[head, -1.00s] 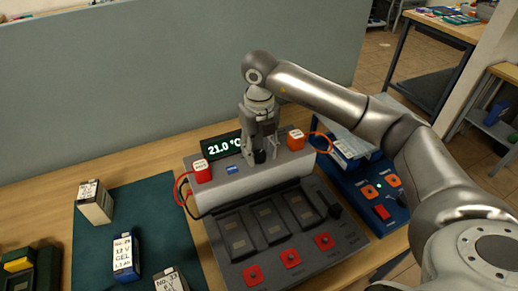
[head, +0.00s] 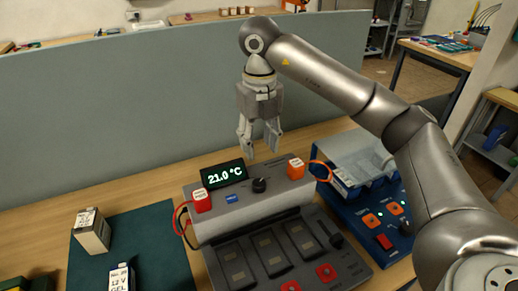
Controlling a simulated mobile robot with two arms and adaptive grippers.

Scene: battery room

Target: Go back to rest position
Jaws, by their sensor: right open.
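My right gripper (head: 259,145) is open and empty. It points down in the air above the grey battery device, in front of the grey partition. The device (head: 270,220) stands on the wooden bench. It has a dark knob (head: 259,185) on top, a display (head: 223,174) reading 21.0 °C, a red connector block (head: 202,200) and an orange one (head: 296,168). The gripper is apart from the knob and touches nothing. My left gripper is not in view.
A grey partition (head: 150,110) runs behind the bench. A dark green mat (head: 150,235) carries a beige battery (head: 91,232) and a blue-and-white battery (head: 121,279). A blue device (head: 365,205) with a clear cover stands right, under my right arm.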

